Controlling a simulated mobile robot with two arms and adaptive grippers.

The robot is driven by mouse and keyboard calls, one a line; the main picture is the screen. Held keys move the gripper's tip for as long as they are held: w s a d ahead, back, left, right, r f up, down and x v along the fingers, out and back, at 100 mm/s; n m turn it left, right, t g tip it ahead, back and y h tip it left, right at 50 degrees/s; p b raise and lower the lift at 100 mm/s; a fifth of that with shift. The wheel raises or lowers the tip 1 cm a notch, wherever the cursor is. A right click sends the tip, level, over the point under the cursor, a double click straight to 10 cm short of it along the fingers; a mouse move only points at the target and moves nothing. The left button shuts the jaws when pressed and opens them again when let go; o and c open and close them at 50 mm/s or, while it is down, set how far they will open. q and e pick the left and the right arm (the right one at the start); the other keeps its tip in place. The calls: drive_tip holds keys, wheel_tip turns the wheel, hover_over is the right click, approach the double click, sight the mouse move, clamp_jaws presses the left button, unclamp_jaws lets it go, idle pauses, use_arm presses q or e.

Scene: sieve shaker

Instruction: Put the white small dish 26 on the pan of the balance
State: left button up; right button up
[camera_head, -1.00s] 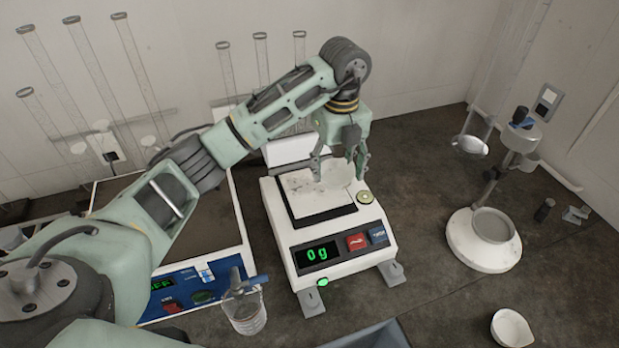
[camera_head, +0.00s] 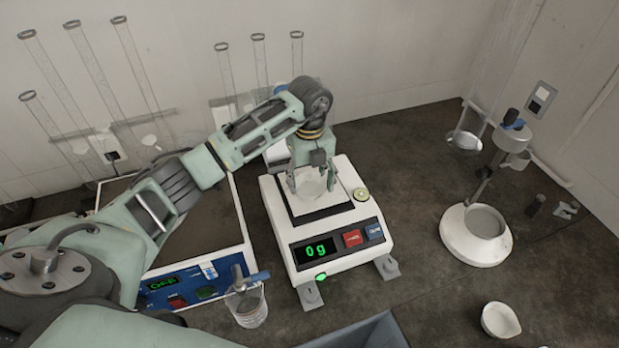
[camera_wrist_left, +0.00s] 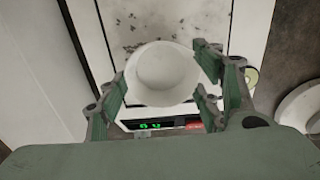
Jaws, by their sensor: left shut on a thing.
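The white balance (camera_head: 330,228) stands mid-picture in the head view, with a light square pan (camera_head: 298,206) on top and a display reading 0 g. My left gripper (camera_head: 313,184) is over the pan, pointing down. It is shut on the white small dish (camera_wrist_left: 163,72), which shows round and empty between the fingers in the left wrist view. In the head view the dish (camera_head: 312,187) is partly hidden by the fingers. I cannot tell whether the dish touches the pan. Any number on the dish cannot be read. My right gripper is not in view.
A blue-fronted device (camera_head: 185,288) stands left of the balance, with a glass beaker (camera_head: 247,306) before it. A white-based stand (camera_head: 478,248) is at right, and another white dish (camera_head: 500,320) lies front right. The dark table between balance and stand is clear.

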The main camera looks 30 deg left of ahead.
use_arm(q)
drive_tip(key=shift+f, duration=0.15)
drive_tip(key=o, duration=0.8)
drive_tip(key=shift+c, duration=0.2)
drive_tip(key=o, duration=0.3)
drive_tip(key=shift+o, duration=0.2)
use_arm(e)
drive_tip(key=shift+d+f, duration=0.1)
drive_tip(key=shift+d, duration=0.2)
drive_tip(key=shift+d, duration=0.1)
use_arm(q)
drive_tip(key=shift+r, duration=0.2)
